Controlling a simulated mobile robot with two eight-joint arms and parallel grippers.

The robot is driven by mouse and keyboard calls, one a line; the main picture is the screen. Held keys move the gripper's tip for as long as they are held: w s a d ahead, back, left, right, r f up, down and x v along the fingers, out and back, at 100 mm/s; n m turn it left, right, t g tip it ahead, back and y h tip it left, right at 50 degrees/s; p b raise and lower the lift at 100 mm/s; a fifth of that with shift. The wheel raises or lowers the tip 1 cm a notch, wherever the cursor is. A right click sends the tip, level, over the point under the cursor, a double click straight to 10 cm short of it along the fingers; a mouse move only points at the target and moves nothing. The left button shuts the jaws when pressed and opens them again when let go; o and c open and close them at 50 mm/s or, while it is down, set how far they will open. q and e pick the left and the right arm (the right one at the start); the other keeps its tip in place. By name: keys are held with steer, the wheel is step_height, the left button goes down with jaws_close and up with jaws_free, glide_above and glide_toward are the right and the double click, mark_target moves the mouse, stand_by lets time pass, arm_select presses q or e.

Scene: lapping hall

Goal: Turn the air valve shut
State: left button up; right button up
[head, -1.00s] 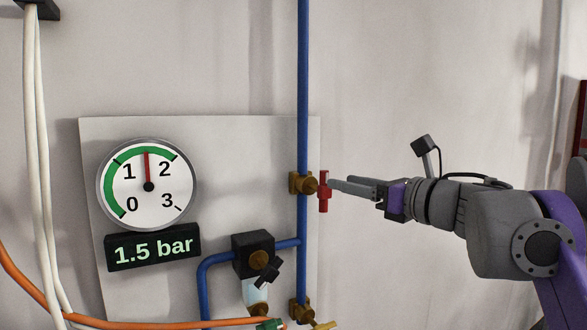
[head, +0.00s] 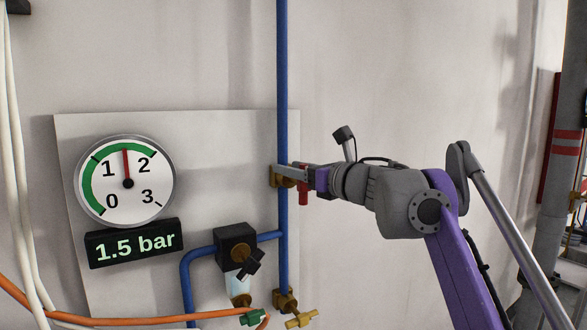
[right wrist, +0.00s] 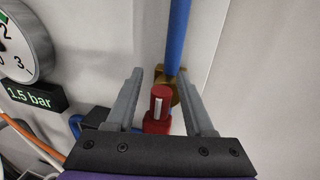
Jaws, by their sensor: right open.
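The air valve is a brass body on the vertical blue pipe (head: 282,105) with a red handle (head: 303,197) that hangs below my gripper in the head view. In the right wrist view the red handle (right wrist: 160,104) stands between the two fingers, with the brass body (right wrist: 172,88) behind it. My right gripper (head: 290,170) is open, its fingers on either side of the handle with space left on both sides. The fingers hide part of the valve in the head view. My left gripper is not in view.
A round gauge (head: 125,182) has its red needle between 1 and 2, and the display (head: 135,243) below reads 1.5 bar. An orange hose (head: 130,321) crosses below.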

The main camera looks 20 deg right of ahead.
jaws_close()
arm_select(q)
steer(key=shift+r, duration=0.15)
arm_select(e)
steer(key=shift+d, duration=0.1)
steer(key=m, duration=0.2)
steer(key=d+m+t+p, duration=0.1)
steer(key=m, duration=0.1)
steer(key=m+p, duration=0.1)
steer(key=m, duration=0.2)
steer(key=shift+w+d, duration=0.1)
steer(key=shift+d, duration=0.2)
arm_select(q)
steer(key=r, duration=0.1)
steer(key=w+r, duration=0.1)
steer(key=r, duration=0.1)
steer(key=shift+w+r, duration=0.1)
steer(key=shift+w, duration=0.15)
arm_select(e)
steer(key=m+h, duration=0.1)
steer(key=m, duration=0.3)
steer(key=d+f+m+t+h, duration=0.1)
steer(key=m, duration=0.3)
steer(key=f+m+t+h, duration=0.1)
steer(key=m, duration=0.4)
steer(key=shift+w+d+f, duration=0.1)
steer(key=shift+d+f, duration=0.05)
steer(key=shift+d, duration=0.2)
